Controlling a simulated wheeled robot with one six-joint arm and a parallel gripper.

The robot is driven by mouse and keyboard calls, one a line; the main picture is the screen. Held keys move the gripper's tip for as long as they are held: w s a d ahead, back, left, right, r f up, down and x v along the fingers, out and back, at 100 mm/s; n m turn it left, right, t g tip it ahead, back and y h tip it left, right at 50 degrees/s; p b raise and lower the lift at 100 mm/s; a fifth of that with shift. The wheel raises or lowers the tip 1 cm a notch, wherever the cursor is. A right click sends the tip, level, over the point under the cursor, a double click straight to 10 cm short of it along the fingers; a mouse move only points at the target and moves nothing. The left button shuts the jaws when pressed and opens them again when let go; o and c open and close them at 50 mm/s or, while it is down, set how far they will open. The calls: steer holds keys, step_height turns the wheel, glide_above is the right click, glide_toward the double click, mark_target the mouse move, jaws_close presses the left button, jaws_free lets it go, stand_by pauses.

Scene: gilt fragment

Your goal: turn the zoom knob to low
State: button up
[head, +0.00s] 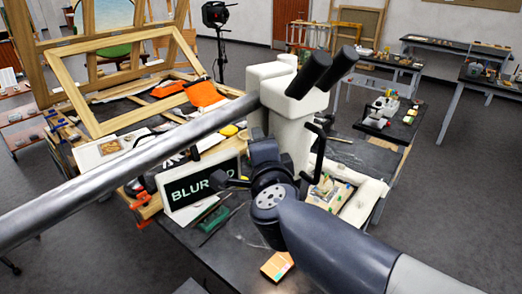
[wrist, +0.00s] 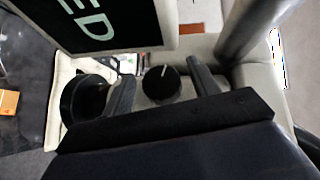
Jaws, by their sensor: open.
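The white microscope (head: 290,125) with black eyepieces stands on the dark workbench. In the wrist view a round black knob (wrist: 161,86) with a white pointer line lies between the fingers of my gripper (wrist: 160,66). The pointer points toward the top of that view, slightly right. The fingers are open, one on each side of the knob; I cannot tell whether they touch it. A larger black round knob (wrist: 86,99) sits left of the left finger. No low or high marking is readable. In the head view my arm hides the knobs.
A dark sign (head: 200,184) with partly hidden letters "BLUR" stands left of the microscope; its end shows in the wrist view. A grey pole crosses the head view close to the microscope. A wooden frame (head: 130,90), orange cloth (head: 203,94) and small tools crowd the bench.

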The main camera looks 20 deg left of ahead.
steer(key=v, duration=1.1)
steer(key=shift+f, duration=0.1)
steer(key=w+d+f+n+g+y+b, duration=0.3)
steer(key=y+b, duration=0.5)
steer(key=b, duration=1.2)
steer(key=x, duration=0.3)
steer(key=p+x, duration=0.1)
steer(key=x, duration=0.7)
steer(key=shift+w+d, duration=0.2)
steer(key=shift+w, duration=0.2)
